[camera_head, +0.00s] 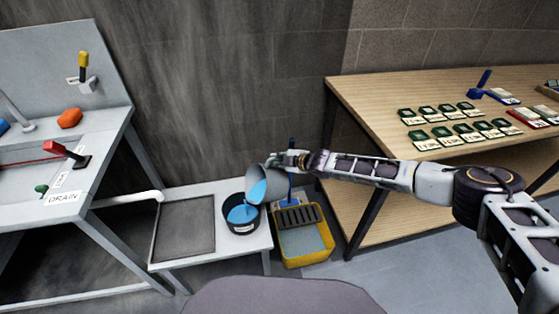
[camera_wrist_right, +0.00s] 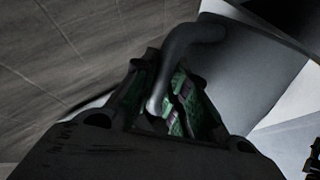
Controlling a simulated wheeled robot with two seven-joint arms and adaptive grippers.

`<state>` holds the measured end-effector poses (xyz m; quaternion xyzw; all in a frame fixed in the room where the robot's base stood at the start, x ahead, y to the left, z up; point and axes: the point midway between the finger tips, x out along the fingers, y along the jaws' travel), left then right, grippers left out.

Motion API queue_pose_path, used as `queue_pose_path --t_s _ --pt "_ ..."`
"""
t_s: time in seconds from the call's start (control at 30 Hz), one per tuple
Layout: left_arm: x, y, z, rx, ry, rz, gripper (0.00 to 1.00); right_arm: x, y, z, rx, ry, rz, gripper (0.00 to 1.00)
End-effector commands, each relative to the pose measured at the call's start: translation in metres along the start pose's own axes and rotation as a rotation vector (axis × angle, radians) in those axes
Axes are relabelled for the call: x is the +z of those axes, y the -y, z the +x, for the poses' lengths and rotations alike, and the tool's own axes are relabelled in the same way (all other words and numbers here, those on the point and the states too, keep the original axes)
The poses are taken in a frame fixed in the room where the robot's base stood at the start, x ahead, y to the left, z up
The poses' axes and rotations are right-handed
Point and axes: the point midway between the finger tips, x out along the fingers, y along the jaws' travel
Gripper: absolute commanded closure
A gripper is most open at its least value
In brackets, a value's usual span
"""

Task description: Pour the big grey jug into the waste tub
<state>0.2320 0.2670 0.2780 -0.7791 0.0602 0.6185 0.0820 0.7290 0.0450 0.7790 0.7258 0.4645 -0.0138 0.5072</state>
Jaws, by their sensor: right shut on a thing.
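The big grey jug (camera_head: 270,178) is tilted to the left, its mouth low over the black waste tub (camera_head: 229,221). Blue liquid shows in the jug's mouth and inside the tub; it seems to run from one to the other. The tub stands upright on a low white stand and has a white label. My right gripper (camera_head: 288,160) is at the upper right of the jug, shut on its handle. The right wrist view shows the green finger pads (camera_wrist_right: 165,105) around the grey handle (camera_wrist_right: 181,58), with the jug body (camera_wrist_right: 228,80) beside it. My left gripper is not in view.
A yellow mop bucket (camera_head: 303,261) stands right of the low stand (camera_head: 178,190), whose dark panel is bare. A wooden table (camera_head: 370,95) with green-edged tiles is at the right. A grey bench (camera_head: 105,130) with levers and a drain label is at the left.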

Motion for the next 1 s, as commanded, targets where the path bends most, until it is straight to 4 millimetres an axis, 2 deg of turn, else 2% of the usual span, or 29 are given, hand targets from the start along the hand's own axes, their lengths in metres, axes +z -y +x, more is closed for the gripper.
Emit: queue_pose_path --t_s 0.43,1.0 --pt "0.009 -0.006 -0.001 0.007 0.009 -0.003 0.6 -0.007 -0.004 -0.002 0.005 0.017 -0.026 1.0" --pt "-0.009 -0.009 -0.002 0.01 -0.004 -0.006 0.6 -0.013 -0.005 -0.002 0.004 0.031 -0.048 1.0"
